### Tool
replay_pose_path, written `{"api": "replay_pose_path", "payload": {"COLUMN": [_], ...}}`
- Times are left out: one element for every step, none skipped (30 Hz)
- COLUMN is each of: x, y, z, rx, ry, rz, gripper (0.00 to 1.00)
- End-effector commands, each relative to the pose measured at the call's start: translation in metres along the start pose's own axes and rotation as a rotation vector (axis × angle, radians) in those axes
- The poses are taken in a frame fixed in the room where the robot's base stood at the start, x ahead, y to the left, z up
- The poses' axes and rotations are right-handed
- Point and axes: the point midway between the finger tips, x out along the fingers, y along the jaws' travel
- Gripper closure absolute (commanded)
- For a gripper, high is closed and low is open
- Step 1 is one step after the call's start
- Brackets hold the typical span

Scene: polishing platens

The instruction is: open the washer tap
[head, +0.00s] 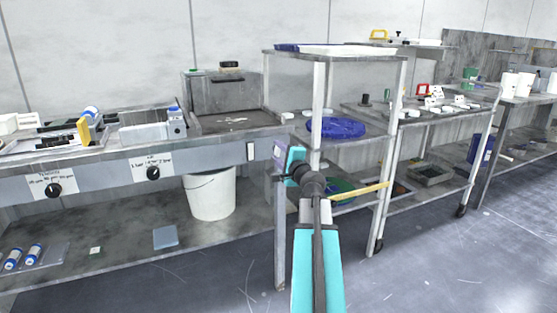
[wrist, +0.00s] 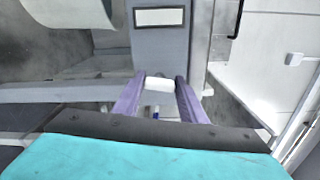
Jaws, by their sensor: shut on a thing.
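My gripper (head: 279,151) is at the right end of the grey bench front, beside the post of the shelf rack. In the wrist view its two purple fingers (wrist: 160,85) are closed on a small white piece (wrist: 158,84), which I take for the washer tap's handle. The fingers stand on either side of it. The rest of the tap is hidden. In the head view my gripper and wrist cover the tap. A grey panel with a framed pale plate (wrist: 160,17) lies just beyond the fingers.
The metal shelf rack (head: 319,95) stands close on the right, with a blue disc (head: 337,128) on it. A white bucket (head: 210,197) sits under the bench. Black knobs (head: 153,173) are on the bench front. Open floor (head: 430,260) lies at right.

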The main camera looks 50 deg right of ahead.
Motion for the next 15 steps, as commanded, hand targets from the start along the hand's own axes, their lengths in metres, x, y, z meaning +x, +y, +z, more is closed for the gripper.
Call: {"api": "replay_pose_path", "payload": {"x": [0.0002, 0.0002, 0.0001, 0.0001, 0.0001, 0.0, 0.0, 0.0, 0.0, 0.0, 0.0, 0.0, 0.0, 0.0, 0.0], "y": [0.0025, 0.0023, 0.002, 0.0017, 0.0014, 0.0011, 0.0008, 0.0006, 0.0005, 0.0003, 0.0002, 0.0001, 0.0, 0.0, 0.0], "z": [-0.0007, -0.0006, -0.0006, -0.0005, -0.0004, -0.0003, -0.0003, -0.0003, -0.0002, -0.0002, -0.0001, -0.0001, -0.0001, -0.0001, -0.0001], "rx": [-0.02, -0.03, -0.042, -0.05, -0.056, -0.063, -0.067, -0.069, -0.072, -0.074, -0.074, -0.075, -0.075, -0.075, -0.075], "ry": [0.001, 0.001, 0.001, 0.0, 0.0, 0.0, 0.0, 0.0, 0.0, 0.0, 0.0, 0.0, 0.0, 0.0, 0.0], "rz": [0.0, 0.0, 0.0, 0.0, 0.0, 0.0, 0.0, 0.0, 0.0, 0.0, 0.0, 0.0, 0.0, 0.0, 0.0], "gripper": [0.85, 0.85, 0.85, 0.85, 0.85, 0.85, 0.85, 0.85, 0.85, 0.85, 0.85, 0.85, 0.85, 0.85, 0.85]}}
